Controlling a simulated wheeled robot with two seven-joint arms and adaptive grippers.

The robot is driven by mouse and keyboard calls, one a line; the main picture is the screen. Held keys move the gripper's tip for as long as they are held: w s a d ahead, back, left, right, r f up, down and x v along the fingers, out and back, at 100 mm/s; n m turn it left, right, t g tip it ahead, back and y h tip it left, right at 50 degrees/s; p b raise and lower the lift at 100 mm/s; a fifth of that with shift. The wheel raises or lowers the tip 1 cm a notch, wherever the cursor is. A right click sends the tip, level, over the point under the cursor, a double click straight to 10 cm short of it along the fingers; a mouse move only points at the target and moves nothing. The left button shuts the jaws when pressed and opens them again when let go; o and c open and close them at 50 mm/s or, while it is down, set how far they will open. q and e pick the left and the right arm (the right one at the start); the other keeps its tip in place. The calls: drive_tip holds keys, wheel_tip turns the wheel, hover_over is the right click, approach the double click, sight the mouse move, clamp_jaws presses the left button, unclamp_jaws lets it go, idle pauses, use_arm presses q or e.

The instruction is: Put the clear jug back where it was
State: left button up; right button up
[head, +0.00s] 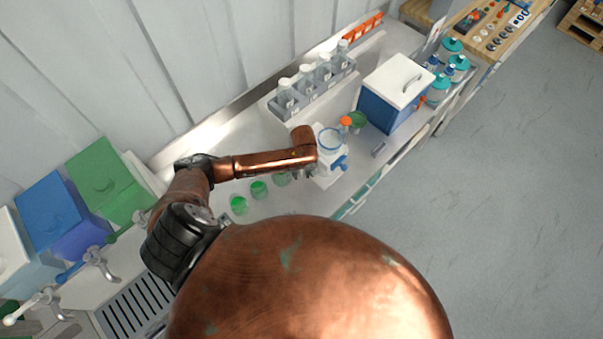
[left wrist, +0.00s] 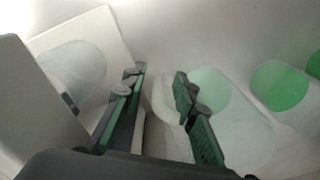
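My left arm reaches in from the left in the head view, its wrist over the white stand (head: 326,179); the fingers are hidden there. In the left wrist view my left gripper (left wrist: 160,74) has its two green-padded fingers apart. A pale, see-through rounded shape (left wrist: 166,106) lies between them; I cannot tell whether it is the clear jug. A clear round vessel with a blue rim (head: 330,139) stands on the white stand, beside my wrist. Clear vessels with green contents (head: 239,205) stand in a row left of the stand; one (left wrist: 232,115) is close to the right finger. My right gripper is not in view.
A grey rack of white-capped bottles (head: 312,83) stands behind. Blue and green boxes and taps (head: 97,262) are at the left.

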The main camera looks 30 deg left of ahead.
use_arm(q)
drive_tip(key=shift+s, duration=0.15)
wheel_tip(320, 180, up, 12)
drive_tip(key=shift+d+r+b, duration=0.2)
drive_tip(key=shift+b, duration=0.25)
